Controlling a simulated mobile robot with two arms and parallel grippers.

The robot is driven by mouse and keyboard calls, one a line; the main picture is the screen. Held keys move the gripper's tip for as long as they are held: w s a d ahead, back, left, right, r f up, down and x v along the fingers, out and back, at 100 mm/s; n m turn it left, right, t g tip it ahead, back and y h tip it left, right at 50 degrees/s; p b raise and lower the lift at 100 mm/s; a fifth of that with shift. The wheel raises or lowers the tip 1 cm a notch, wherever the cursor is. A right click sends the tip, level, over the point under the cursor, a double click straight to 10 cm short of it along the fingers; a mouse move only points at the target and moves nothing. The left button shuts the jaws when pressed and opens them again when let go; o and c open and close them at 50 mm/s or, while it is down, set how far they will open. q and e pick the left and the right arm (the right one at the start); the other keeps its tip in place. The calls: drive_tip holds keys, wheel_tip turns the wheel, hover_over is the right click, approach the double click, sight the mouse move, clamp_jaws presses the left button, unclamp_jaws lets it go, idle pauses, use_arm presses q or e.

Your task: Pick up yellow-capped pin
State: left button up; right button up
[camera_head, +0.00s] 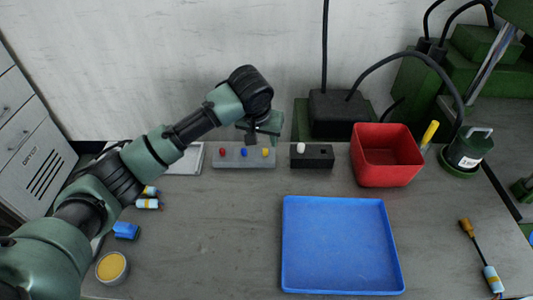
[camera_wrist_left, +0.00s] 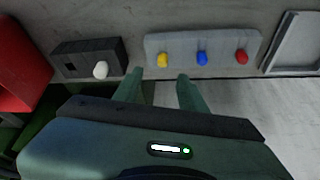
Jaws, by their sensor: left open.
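The yellow-capped pin (camera_head: 265,152) stands at the right end of a grey block (camera_head: 233,161) in the head view. A blue-capped pin (camera_head: 244,152) and a red-capped pin (camera_head: 222,152) stand left of it. In the left wrist view the yellow cap (camera_wrist_left: 163,60) shows just beyond the fingertips, with the blue cap (camera_wrist_left: 202,58) and the red cap (camera_wrist_left: 241,57) to its right. My left gripper (camera_wrist_left: 161,78) is open and empty, its fingers apart. In the head view my left gripper (camera_head: 262,135) is beside the block's far right end, partly hidden by its own wrist. My right gripper is not in view.
A dark block (camera_head: 320,158) with a white-capped pin (camera_head: 300,148) stands right of the grey block. A red bin (camera_head: 388,170) is further right. A blue tray (camera_head: 340,245) lies in front. A black device (camera_head: 340,112) stands behind.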

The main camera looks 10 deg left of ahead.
sight(265, 149)
use_arm(q)
drive_tip(key=shift+w+f, duration=0.1)
drive_tip(key=shift+f, duration=0.65)
drive_tip(key=x, duration=0.5)
drive_tip(key=shift+a+p, duration=0.2)
drive_tip(key=shift+p, duration=0.2)
clamp_jaws()
